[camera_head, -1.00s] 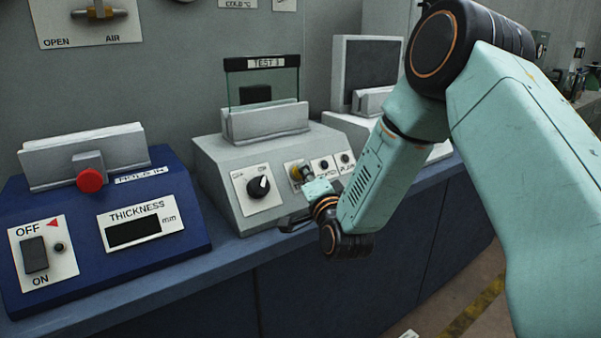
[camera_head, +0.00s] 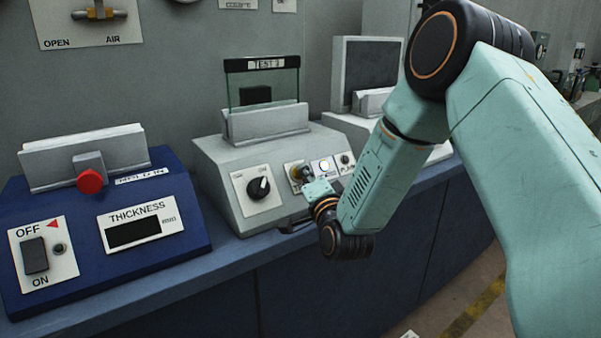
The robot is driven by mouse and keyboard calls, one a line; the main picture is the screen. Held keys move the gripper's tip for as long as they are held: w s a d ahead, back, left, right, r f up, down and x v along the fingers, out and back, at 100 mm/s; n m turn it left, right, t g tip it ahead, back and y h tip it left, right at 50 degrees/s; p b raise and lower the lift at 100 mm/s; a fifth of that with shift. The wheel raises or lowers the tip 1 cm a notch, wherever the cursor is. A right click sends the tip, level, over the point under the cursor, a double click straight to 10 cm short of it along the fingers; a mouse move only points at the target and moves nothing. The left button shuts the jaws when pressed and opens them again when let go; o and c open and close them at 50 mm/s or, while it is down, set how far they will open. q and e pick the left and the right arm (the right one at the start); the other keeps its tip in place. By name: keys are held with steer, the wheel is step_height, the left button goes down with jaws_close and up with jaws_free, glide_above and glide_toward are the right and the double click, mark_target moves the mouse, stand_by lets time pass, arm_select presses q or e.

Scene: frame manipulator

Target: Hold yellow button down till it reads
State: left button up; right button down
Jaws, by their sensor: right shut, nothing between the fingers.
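My right gripper (camera_head: 295,222) is shut and empty. It is low in front of the panel, just below the yellow button, and partly hidden by its own wrist. I cannot tell whether it touches the button. A lamp (camera_head: 324,166) to the right of the button glows white-blue. A glass plate (camera_head: 264,87) labelled TEST stands in the tester's holder. My left gripper is not in view.
A blue thickness gauge (camera_head: 100,222) with a red button (camera_head: 90,180), a switch (camera_head: 35,254) and a dark display (camera_head: 133,232) is at left. A grey unit with a dark panel (camera_head: 372,62) stands behind my right arm. The blue bench (camera_head: 225,262) runs along the front.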

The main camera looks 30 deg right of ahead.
steer(key=shift+s+r, duration=0.1)
stand_by(0.5)
steer(key=shift+s+r+p, duration=0.25)
steer(key=shift+s+p, duration=0.05)
steer(key=shift+p, duration=0.25)
steer(key=shift+s+r, duration=0.2)
steer(key=shift+s, duration=0.05)
steer(key=shift+s+d+r+p, duration=0.15)
steer(key=shift+s+r+p, duration=0.6)
steer(key=shift+s+p, duration=0.3)
steer(key=shift+s+d+r+p, duration=0.1)
steer(key=shift+s+r+p, duration=0.75)
steer(key=shift+p, duration=0.25)
steer(key=shift+s+f, duration=0.1)
steer(key=shift+f, duration=0.1)
